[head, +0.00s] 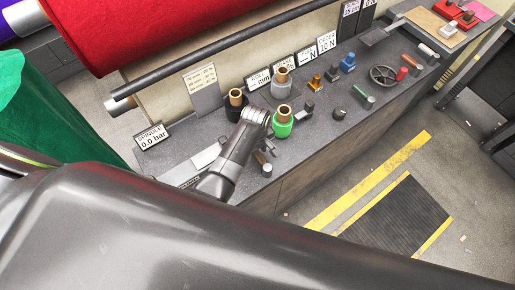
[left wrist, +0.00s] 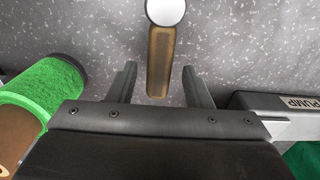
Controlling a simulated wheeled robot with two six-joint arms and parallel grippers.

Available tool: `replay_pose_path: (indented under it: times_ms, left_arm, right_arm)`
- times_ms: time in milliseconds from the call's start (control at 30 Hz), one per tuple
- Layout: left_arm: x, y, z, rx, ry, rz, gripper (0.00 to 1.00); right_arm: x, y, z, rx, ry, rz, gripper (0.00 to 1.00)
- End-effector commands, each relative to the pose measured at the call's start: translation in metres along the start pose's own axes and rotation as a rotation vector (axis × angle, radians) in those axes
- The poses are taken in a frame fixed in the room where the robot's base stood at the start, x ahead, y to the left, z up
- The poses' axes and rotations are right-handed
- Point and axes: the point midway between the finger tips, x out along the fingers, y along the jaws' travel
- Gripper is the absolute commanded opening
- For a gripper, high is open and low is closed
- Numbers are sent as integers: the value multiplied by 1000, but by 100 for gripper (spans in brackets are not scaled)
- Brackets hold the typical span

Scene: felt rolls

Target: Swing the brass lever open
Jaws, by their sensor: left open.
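The brass lever (left wrist: 158,65) is a short, dull gold bar with a round pale metal cap at its far end. In the left wrist view it points back between the two dark fingers of my left gripper (left wrist: 158,78). The fingers are open, one on each side, with a gap showing beside the bar. In the head view the lever (head: 261,157) is a small brownish piece near the bench's front edge, beside my left gripper (head: 254,148), whose fingers are mostly hidden by my wrist. My right gripper is not in view.
A green roll (head: 282,124) stands close to the right of the gripper, with black and grey ones behind. A block labelled PUMP (left wrist: 290,103) is on the other side. A handwheel (head: 383,74) and small fittings occupy the right of the grey bench (head: 315,130). A red roll (head: 150,30) hangs behind.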

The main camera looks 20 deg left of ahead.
Motion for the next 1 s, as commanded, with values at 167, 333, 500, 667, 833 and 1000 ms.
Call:
replay_pose_path:
  times_ms: [167,333,500,667,833,1000]
  left_arm:
    - [0,0,0,0,0,1,45]
    - [0,0,0,0,0,0,34]
    - [0,0,0,0,0,0,11]
    - [0,0,0,0,0,0,0]
    - [0,0,0,0,0,0,0]
    - [1,3,-4,-11,0,-1,0]
  right_arm:
    - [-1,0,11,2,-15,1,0]
    - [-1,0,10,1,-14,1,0]
    - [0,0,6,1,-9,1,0]
    - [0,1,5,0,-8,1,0]
    - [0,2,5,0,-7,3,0]
    - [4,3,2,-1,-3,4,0]
